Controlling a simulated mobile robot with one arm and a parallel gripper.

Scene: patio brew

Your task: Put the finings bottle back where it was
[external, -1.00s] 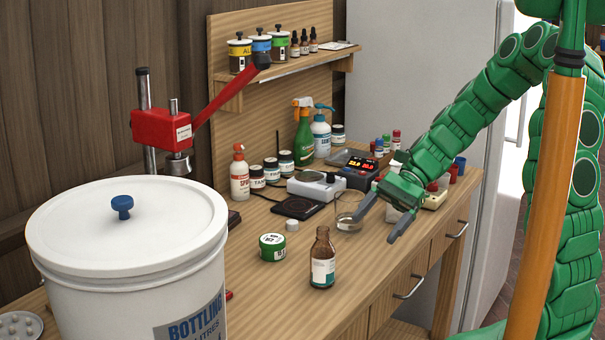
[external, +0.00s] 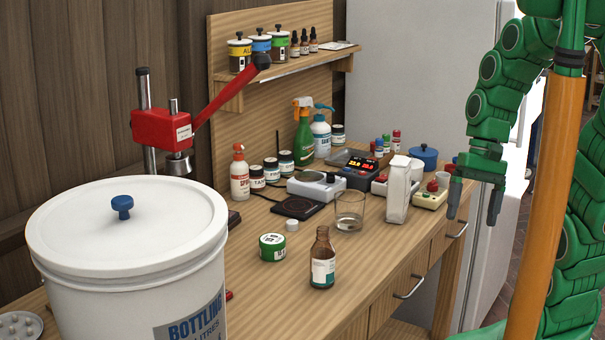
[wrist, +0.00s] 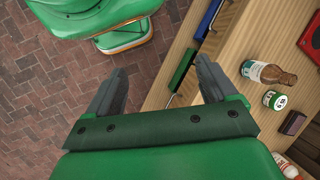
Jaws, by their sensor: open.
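A brown glass bottle (external: 322,262) with a white and teal label stands upright near the bench's front edge. It also shows in the wrist view (wrist: 268,73). Its label is too small to read, so I cannot tell whether it is the finings bottle. Several small dark dropper bottles (external: 304,43) stand on the upper shelf. My gripper (external: 475,206) is open and empty, with its fingers pointing down, by the bench's right end. In the wrist view the open fingers (wrist: 160,72) have only brick floor and the bench edge between and below them.
A glass beaker (external: 349,211), a green tin (external: 272,247), a white bag (external: 398,190) and a black scale (external: 297,207) stand on the bench. A white lidded bucket (external: 130,260) fills the left front. Bare wood lies around the brown bottle.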

